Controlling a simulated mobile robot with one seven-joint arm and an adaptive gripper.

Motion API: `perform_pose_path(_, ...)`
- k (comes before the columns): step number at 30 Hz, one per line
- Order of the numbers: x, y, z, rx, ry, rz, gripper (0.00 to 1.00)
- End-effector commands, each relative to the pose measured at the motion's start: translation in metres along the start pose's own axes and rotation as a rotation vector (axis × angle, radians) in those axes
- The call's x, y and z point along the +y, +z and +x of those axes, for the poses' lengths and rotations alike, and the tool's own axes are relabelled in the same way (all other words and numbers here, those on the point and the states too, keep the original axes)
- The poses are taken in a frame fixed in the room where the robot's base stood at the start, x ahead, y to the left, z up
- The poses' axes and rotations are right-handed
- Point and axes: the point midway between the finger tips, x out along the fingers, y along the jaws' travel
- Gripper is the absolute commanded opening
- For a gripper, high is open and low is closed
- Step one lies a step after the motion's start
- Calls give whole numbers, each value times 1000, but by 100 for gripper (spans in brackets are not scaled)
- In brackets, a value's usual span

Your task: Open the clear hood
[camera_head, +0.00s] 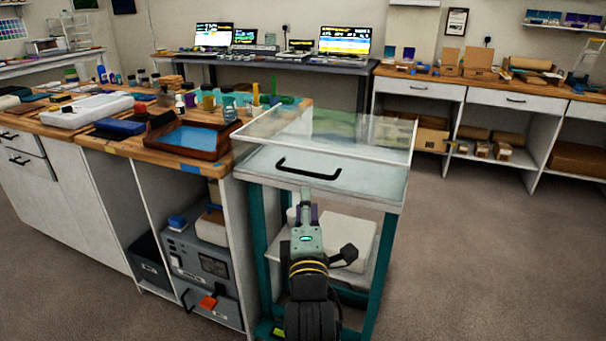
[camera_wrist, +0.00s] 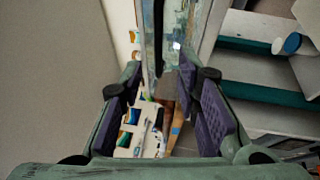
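The clear hood (camera_head: 360,128) is a transparent box with pale edges, sitting closed on top of a teal-legged cart. A black bar handle (camera_head: 308,174) is on its near side. My gripper (camera_head: 307,196) points at the hood's front, with its tips just below the handle in the head view. In the wrist view, my gripper (camera_wrist: 167,112) has its two purple-padded fingers apart, with nothing held between them. A glassy panel edge of the hood (camera_wrist: 172,45) and a dark bar that may be the handle show beyond the fingers. Their exact gap is unclear.
The cart's lower shelf (camera_head: 358,268) holds pale containers. A wooden-topped bench (camera_head: 110,148) stands close on the left, with a brown tray (camera_head: 160,144), bottles and cups near the hood. The floor (camera_head: 480,270) to the right is clear. Desks with monitors and shelving stand behind.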

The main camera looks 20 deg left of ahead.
Motion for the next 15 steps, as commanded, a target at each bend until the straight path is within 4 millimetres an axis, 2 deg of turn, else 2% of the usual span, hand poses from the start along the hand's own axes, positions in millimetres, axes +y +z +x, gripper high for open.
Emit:
perform_pose_path(3, -5, -1, 6, 1, 7, 1, 30)
perform_pose_path(11, -3, -1, 22, 1, 10, 4, 30)
perform_pose_path(12, 3, -1, 34, 2, 3, 4, 30)
perform_pose_path(15, 4, -1, 56, 3, 2, 5, 30)
